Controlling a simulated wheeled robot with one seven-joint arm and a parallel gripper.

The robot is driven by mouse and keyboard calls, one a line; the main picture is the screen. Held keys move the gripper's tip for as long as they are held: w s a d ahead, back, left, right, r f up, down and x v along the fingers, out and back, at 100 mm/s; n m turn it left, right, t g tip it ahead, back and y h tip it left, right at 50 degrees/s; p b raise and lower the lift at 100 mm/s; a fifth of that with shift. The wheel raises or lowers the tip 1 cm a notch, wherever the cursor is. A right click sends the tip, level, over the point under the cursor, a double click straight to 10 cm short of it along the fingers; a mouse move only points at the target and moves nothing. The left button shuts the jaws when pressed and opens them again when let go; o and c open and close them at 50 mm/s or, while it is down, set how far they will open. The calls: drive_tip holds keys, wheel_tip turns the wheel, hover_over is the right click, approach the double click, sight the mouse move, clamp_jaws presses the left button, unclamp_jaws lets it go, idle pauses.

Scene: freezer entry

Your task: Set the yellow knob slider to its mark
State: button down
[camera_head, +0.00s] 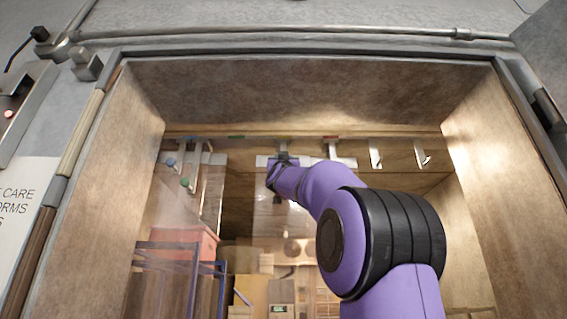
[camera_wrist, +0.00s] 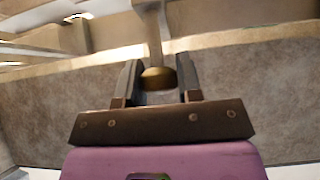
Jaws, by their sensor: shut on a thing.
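My gripper (camera_wrist: 158,72) has one finger on each side of a rounded, dull yellow-brown knob (camera_wrist: 157,80), shut on it. The knob sits at the end of a pale stem (camera_wrist: 152,30) that runs up out of the wrist view. In the head view my gripper (camera_head: 281,162) is at the row of sliders under the back ledge, near the middle of the opening. It hides the knob there. The mark for this slider cannot be made out.
A blue knob (camera_head: 171,162) and a green knob (camera_head: 185,182) hang to the left. Other pale levers (camera_head: 375,154) stand to the right. Side walls (camera_head: 80,210) flank the opening. A purple rack (camera_head: 170,246), a red box (camera_head: 190,236) and cartons (camera_head: 281,290) lie beyond.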

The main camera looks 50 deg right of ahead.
drive_tip(key=shift+s+d, duration=0.1)
drive_tip(key=c, duration=0.8)
unclamp_jaws()
drive_tip(key=v, duration=1.1)
